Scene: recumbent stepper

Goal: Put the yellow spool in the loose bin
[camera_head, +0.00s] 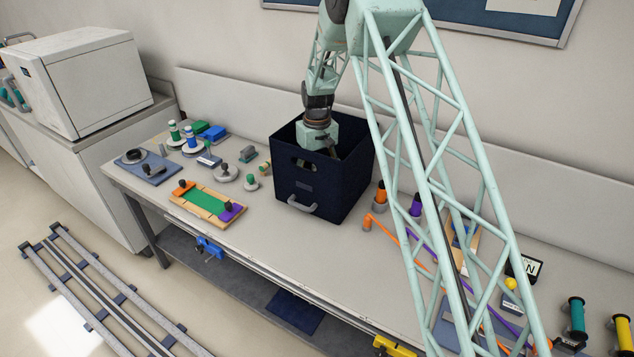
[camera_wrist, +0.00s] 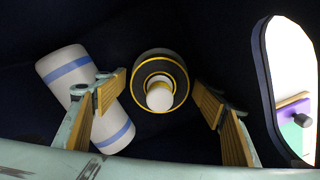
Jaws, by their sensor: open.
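A dark navy bin (camera_head: 340,190) with a grey front handle stands on the bench. My gripper (camera_head: 328,151) reaches down into its open top; its fingertips are hidden by the wall. In the wrist view my gripper (camera_wrist: 159,85) is open. Between and beyond its fingers is a round, end-on object (camera_wrist: 160,62) with dark and yellow rings and a pale centre; I cannot tell if it is a spool. No finger visibly touches it. A spool with a yellow barrel (camera_head: 623,334) stands at the far right of the bench, away from my gripper.
Inside the bin, a white cylinder with blue bands (camera_wrist: 68,68) lies partly behind the left finger. The bin's handle opening (camera_wrist: 290,90) shows at right. A green-barrelled spool (camera_head: 577,318) stands near the yellow one. A green board (camera_head: 207,203) and several small parts lie left of the bin.

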